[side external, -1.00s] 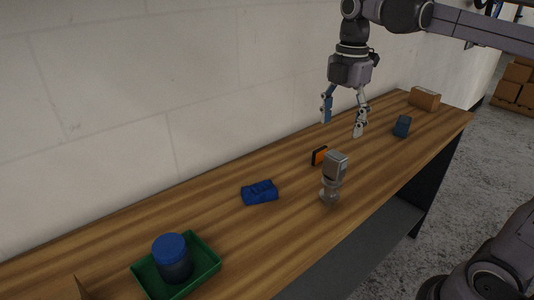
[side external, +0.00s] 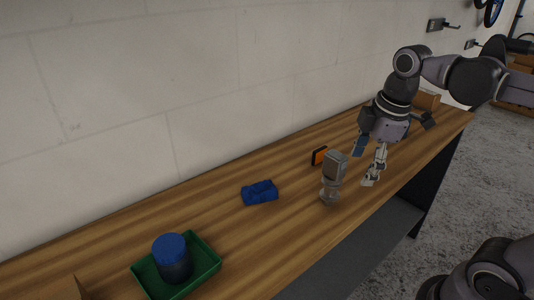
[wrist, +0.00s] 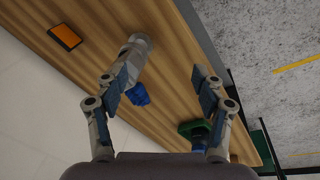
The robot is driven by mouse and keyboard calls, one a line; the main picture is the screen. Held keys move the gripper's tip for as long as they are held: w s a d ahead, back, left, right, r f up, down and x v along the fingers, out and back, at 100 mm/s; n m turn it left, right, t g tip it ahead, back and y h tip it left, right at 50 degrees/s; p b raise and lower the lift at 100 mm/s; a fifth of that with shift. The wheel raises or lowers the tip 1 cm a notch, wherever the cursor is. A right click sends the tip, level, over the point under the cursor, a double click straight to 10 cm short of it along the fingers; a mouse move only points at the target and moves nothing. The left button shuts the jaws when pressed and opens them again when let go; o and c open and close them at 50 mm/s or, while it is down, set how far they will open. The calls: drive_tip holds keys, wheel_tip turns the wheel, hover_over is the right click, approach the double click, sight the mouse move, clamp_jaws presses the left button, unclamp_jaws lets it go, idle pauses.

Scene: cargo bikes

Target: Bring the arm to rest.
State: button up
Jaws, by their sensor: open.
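My gripper (side external: 364,168) is open and empty above the right part of the wooden bench (side external: 225,235), to the right of a grey device (side external: 334,178). Its two fingers are spread apart, and both show in the wrist view (wrist: 160,90). The grey device stands upright on the bench near the front edge; it also shows in the wrist view (wrist: 134,52) beyond the left finger. No contact between the gripper and any object is visible.
A black-and-orange box (side external: 319,156) and a blue object (side external: 260,192) lie on the bench. A blue-lidded jar (side external: 172,258) stands in a green tray (side external: 211,262) at the near left. A cardboard box (side external: 428,100) is partly behind my arm. A wall runs along the back.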

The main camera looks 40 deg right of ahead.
wheel_tip(320, 180, down, 7)
drive_tip(key=w+a+m+t, duration=0.1)
drive_tip(key=m+t, duration=0.3)
drive_tip(key=m, duration=0.6)
drive_tip(key=shift+a+t, duration=0.3)
drive_tip(key=shift+a, duration=0.6)
